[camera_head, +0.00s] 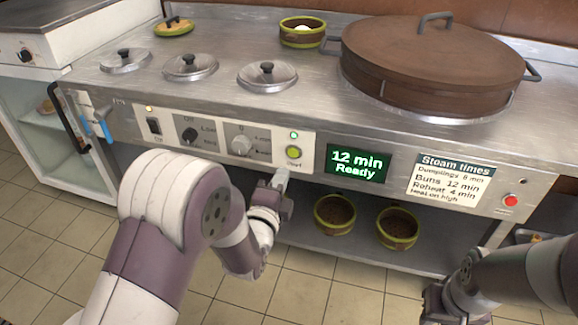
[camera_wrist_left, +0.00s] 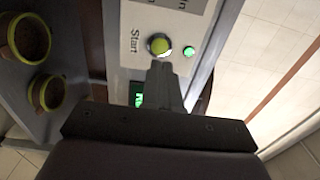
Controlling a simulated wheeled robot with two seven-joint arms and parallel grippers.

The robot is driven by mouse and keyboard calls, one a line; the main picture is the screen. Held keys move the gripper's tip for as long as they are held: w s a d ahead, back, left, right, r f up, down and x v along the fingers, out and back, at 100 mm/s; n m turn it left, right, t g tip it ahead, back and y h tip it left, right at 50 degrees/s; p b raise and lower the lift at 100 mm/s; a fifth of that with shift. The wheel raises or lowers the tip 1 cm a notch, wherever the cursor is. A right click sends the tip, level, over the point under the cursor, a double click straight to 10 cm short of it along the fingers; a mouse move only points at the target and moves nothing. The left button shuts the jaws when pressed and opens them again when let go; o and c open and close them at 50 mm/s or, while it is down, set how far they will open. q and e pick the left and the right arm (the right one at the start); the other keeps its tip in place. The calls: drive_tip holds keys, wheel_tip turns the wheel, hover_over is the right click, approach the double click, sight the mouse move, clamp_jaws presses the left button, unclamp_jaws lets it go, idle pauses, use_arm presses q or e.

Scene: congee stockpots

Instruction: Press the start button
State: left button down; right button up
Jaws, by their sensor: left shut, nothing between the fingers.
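The start button (camera_head: 293,152) is a round yellow-green button on the light control panel, with a lit green lamp just above it. It also shows in the left wrist view (camera_wrist_left: 159,45), beside the word "Start". My left gripper (camera_head: 281,174) is shut and empty, its tips just below the button in the head view. In the left wrist view its fingertips (camera_wrist_left: 163,66) lie close to the button's edge; I cannot tell whether they touch it. My right gripper (camera_head: 432,303) is at the bottom right, its fingers too unclear to tell their state.
A green display (camera_head: 357,164) reads "12 min Ready". Knobs and a switch sit left of the button, and a red button (camera_head: 511,201) sits far right. A large brown-lidded pot (camera_head: 432,60) stands on the counter. Two bowls (camera_head: 335,214) stand on the lower shelf.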

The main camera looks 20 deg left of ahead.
sight(293, 153)
use_arm(q)
drive_tip(key=w+b, duration=0.2)
drive_tip(key=w, duration=0.4)
drive_tip(key=shift+d, duration=0.1)
drive_tip(key=shift+w, duration=0.15)
